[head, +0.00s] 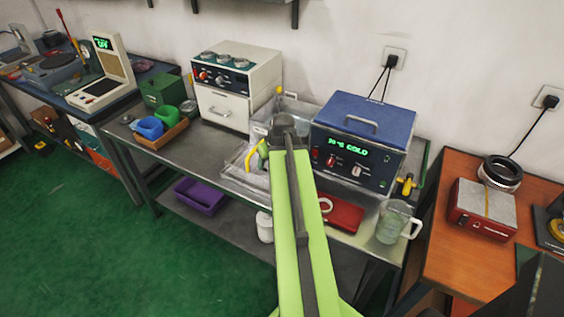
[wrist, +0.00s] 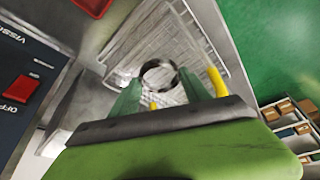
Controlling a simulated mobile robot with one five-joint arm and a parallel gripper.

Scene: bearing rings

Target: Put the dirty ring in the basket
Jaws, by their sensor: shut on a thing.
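A dark, thin ring (wrist: 145,71) is between the two fingers of my gripper (wrist: 160,88) in the wrist view. The gripper is shut on it. A wire basket (wrist: 133,42) lies beyond and below the ring, and the ring overlaps its mesh in the picture. I cannot tell whether the ring touches it. In the head view the basket (head: 236,165) is on the steel bench, left of the blue-lidded bath. My gripper (head: 262,148) is by the basket there, partly hidden by my own arm. The ring is not clear in that view.
The bath (head: 352,158) stands close on the right, with a red tray (head: 346,216) bearing a pale ring (head: 326,204) before it. A glass jug (head: 392,224) stands at the bench's right end.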

